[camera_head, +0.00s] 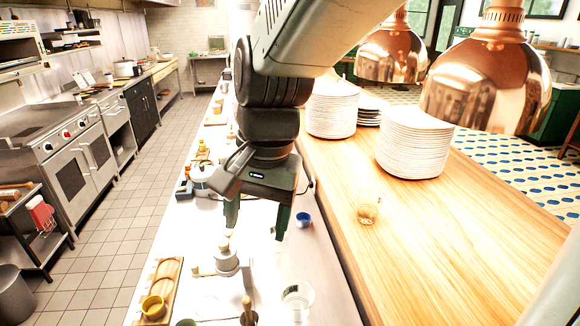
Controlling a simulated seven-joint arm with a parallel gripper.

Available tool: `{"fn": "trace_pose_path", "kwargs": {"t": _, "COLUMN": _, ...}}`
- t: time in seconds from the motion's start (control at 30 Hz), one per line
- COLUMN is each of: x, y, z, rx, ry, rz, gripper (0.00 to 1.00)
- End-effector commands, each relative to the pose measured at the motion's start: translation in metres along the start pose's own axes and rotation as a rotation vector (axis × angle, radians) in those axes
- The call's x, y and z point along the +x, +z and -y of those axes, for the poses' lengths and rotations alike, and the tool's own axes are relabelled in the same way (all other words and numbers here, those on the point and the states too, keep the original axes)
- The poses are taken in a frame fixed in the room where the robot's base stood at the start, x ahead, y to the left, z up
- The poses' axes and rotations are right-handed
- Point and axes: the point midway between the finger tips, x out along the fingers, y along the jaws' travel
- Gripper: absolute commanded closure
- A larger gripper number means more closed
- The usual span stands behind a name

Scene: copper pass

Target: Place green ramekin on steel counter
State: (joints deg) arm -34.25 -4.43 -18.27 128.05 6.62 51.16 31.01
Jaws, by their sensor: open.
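A small dark green rim, likely the green ramekin (186,323), shows at the bottom edge of the head view, mostly cut off. The steel counter (275,262) runs along the middle of the view, very brightly lit. My gripper (256,222) points down above the counter with its two fingers apart and nothing visible between them. It is farther up the picture than the green rim and to its right. A metal container with a knob (227,261) stands just below the left finger.
A blue cup (303,219) stands right of the gripper. A clear container (297,301) stands in front. The wooden pass (430,240) at right bears plate stacks (415,143) under copper lamps (487,85).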

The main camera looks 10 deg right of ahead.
Motion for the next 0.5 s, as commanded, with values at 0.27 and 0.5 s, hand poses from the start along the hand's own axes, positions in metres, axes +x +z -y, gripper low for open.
{"fn": "trace_pose_path", "kwargs": {"t": 0.27, "x": -0.078, "y": 0.035, "z": -0.082, "rx": -0.263, "ry": -0.047, "rz": -0.294, "gripper": 0.32}}
{"fn": "trace_pose_path", "kwargs": {"t": 0.5, "x": -0.095, "y": 0.059, "z": -0.113, "rx": -0.384, "ry": 0.047, "rz": -0.440, "gripper": 0.32}}
